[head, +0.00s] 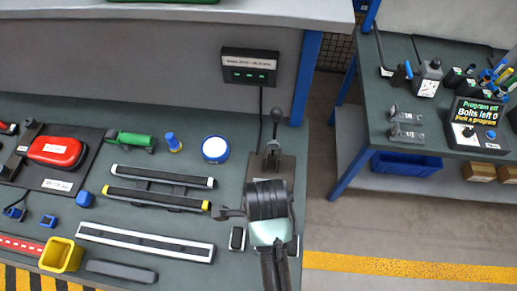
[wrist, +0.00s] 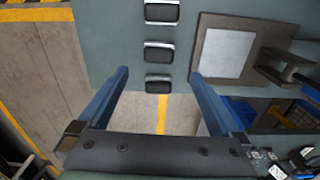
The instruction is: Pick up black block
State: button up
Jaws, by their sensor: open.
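Three small black blocks with silvery rims stand in a row on the dark green bench top in the wrist view: a far one (wrist: 162,12), a middle one (wrist: 158,52) and a near one (wrist: 158,84) close to the bench edge. In the head view one black block (head: 237,238) shows left of my arm and another (head: 293,245) is partly hidden at its right. The middle one is hidden there by my arm. My gripper (wrist: 158,76) is open, its two blue fingers apart on either side of the row's near end. Nothing is held between them.
A plate with a lever (head: 272,160) stands just behind the blocks. Bar-shaped parts (head: 145,242), a yellow bin (head: 61,255) and a round blue-and-white item (head: 215,149) lie to the left. A gap of open floor (head: 335,220) separates this bench from the right-hand one.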

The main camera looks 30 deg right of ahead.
notch_tip(320, 180, down, 6)
jog(key=shift+s+f, duration=0.1)
jog(key=shift+s, duration=0.05)
jog(key=shift+s+f+p, duration=0.2)
jog(key=shift+f+p, duration=0.25)
jog(key=shift+f, duration=0.05)
notch_tip(320, 180, down, 4)
jog(key=shift+w+d+f, duration=0.1)
jog(key=shift+w+d, duration=0.05)
grip_shut()
